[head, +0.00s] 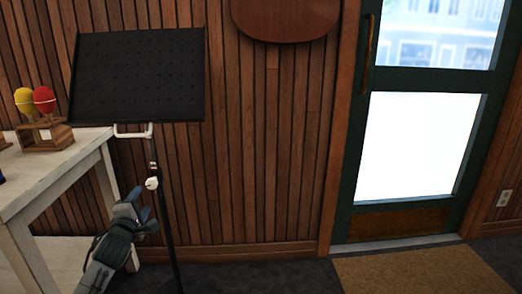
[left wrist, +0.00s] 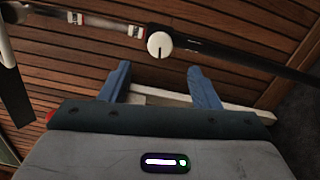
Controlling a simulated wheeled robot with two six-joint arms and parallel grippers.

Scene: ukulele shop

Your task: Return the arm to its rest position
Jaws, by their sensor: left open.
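My left gripper (head: 136,206) shows in the lower left of the head view, in front of the music stand's pole. Its two blue fingers also show in the left wrist view (left wrist: 160,84), spread apart with nothing between them. The black music stand (head: 138,78) has a perforated desk and a thin pole with a white knob. The knob (left wrist: 159,44) also shows in the left wrist view, beyond the fingertips. I cannot tell whether the gripper touches the pole. My right gripper is not in view.
A white table (head: 60,168) stands at the left, holding a small wooden rack (head: 47,134) with a red maraca (head: 44,97) and a yellow one (head: 25,101). A green glazed door (head: 357,150) and a tan mat (head: 410,272) are at the right. Dark floor lies between.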

